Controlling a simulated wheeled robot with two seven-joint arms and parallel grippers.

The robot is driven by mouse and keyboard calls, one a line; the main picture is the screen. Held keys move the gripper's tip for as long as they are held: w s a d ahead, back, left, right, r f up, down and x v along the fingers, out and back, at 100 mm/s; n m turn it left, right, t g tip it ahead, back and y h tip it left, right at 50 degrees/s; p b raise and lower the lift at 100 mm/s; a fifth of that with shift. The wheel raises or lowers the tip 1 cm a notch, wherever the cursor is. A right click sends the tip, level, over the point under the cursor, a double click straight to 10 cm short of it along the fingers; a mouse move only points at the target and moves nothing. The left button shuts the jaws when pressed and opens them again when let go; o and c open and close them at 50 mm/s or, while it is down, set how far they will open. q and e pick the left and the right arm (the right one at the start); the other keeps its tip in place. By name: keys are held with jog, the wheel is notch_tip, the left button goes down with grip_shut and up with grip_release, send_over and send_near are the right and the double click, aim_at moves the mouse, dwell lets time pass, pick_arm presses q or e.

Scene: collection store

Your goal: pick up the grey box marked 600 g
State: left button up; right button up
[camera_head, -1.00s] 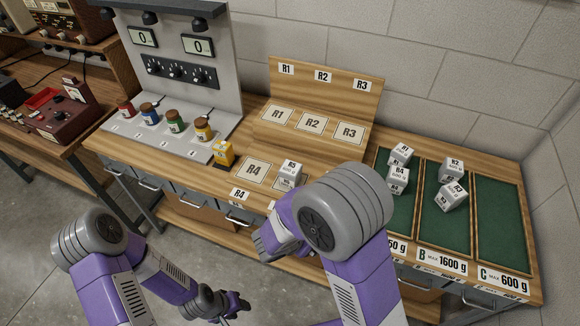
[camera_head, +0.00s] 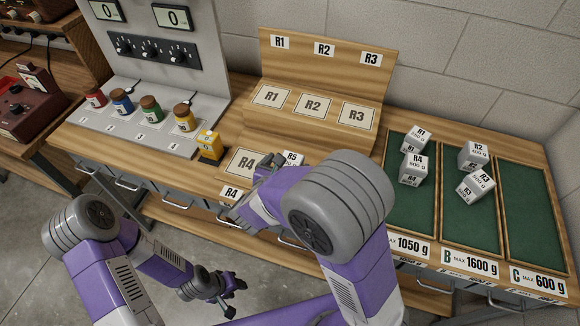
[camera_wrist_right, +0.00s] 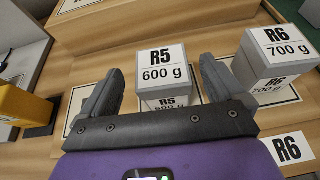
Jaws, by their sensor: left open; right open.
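The grey box marked R5, 600 g (camera_wrist_right: 162,80) stands upright on the bench in the right wrist view, with its labelled top facing up. In the head view the R5 box (camera_head: 293,158) is partly hidden behind my right arm. My right gripper (camera_wrist_right: 160,66) is open; in the wrist view one finger shows on either side of the R5 box, with nothing clamped. In the head view my right gripper (camera_head: 266,165) is beside this box and partly hidden by its own arm. My left gripper (camera_head: 236,284) is open and empty, low in front of the bench.
A grey box marked R6, 700 g (camera_wrist_right: 278,55) stands close right of the right finger. A yellow box (camera_head: 209,146) is left of the R4 pad (camera_head: 245,163). Green trays at the right hold several grey boxes; tray C (camera_head: 530,215) is empty.

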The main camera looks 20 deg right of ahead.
aim_at(290, 161)
jog(key=b+x, duration=0.1)
jog(key=x, duration=0.4)
jog(key=shift+s, duration=0.1)
jog(key=c, duration=1.6)
jog(key=shift+r, duration=0.1)
jog(key=shift+c, duration=0.5)
